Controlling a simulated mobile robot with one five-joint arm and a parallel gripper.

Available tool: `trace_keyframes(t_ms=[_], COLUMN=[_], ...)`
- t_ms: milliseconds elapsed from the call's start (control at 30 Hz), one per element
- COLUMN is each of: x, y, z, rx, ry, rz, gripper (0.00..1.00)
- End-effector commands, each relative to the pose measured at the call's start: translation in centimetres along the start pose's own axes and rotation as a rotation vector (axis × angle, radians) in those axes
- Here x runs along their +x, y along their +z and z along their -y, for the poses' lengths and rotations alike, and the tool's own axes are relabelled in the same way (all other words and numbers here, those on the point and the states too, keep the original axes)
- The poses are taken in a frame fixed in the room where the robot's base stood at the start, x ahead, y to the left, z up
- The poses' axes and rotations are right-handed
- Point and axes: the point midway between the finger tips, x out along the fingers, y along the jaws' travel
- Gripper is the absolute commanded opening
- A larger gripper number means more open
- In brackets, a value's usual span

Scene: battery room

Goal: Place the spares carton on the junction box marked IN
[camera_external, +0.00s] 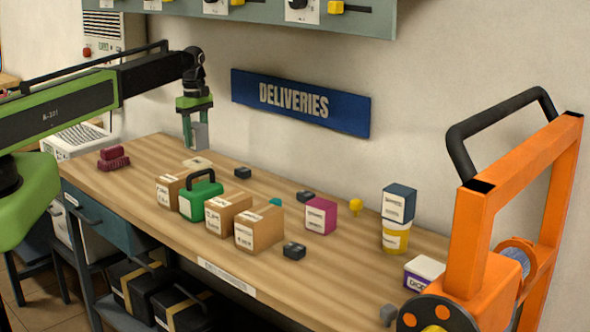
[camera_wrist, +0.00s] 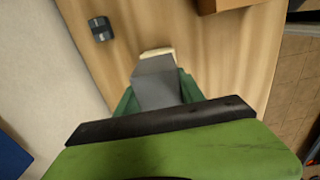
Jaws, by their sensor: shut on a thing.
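My gripper (camera_external: 196,116) has green fingers shut on a plain grey box-like thing (camera_external: 201,136), held above the far left part of the bench. The grey thing also fills the space between the fingers in the wrist view (camera_wrist: 156,85). No label on it can be read, so I cannot tell whether it is the spares carton. A low cream piece (camera_external: 196,162) lies on the bench beneath it. In the wrist view the cream piece (camera_wrist: 157,52) shows just beyond the grey thing, partly hidden. No marking IN can be made out on any junction box.
Brown labelled cartons (camera_external: 259,229) and a green handled case (camera_external: 199,204) stand mid-bench. Small dark boxes (camera_external: 243,173), a pink box (camera_external: 321,216) and maroon blocks (camera_external: 114,159) stand around them. An orange frame (camera_external: 470,240) rises at right. The wall is close behind.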

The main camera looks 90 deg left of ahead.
Motion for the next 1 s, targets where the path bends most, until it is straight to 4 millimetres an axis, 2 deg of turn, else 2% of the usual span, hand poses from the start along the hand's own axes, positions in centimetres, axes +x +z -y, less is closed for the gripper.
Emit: trace_keyframes(t_ms=[100, 233, 500, 733, 867, 900, 1000], x=[0.5, 0.7, 4.8, 4.3, 4.8, 4.7, 4.6], y=[-0.7, -0.7, -0.7, -0.7, -0.7, -0.7, -0.7], z=[-0.2, -0.2, -0.2, -0.2, -0.2, -0.2, -0.2], rx=[0.001, 0.002, 0.001, 0.001, 0.001, 0.001, 0.001], ry=[0.000, 0.000, 0.000, 0.000, 0.000, 0.000, 0.000], rz=[0.000, 0.000, 0.000, 0.000, 0.000, 0.000, 0.000], gripper=[0.00, 0.00, 0.00, 0.00, 0.00, 0.49, 0.62])
